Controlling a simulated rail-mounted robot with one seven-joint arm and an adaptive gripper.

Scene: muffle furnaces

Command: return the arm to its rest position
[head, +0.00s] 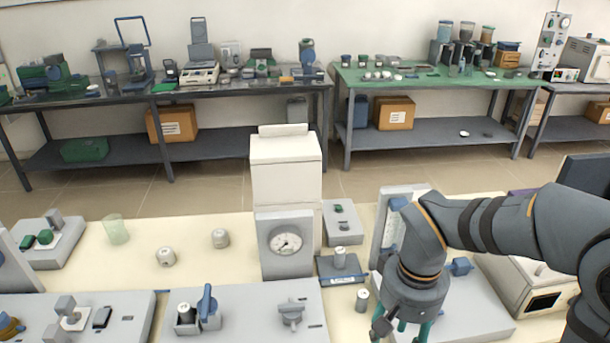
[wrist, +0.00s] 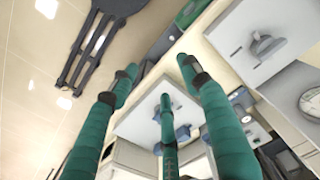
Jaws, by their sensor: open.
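My arm reaches in from the right edge of the head view and bends down at the wrist. My gripper (head: 402,332) points downward over the front right of the cream bench (head: 228,262), and its lower end is cut off by the frame edge. In the wrist view, the green fingers of my gripper (wrist: 160,78) are spread apart with nothing between them. A light grey panel unit with a blue knob (head: 460,266) stands beside and behind my wrist, partly hidden by it.
A white cabinet (head: 285,170) and dial gauge unit (head: 286,243) stand mid-bench. A cream box with a dark display (head: 540,285) lies under my forearm. Grey panels with knobs (head: 245,312) line the front.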

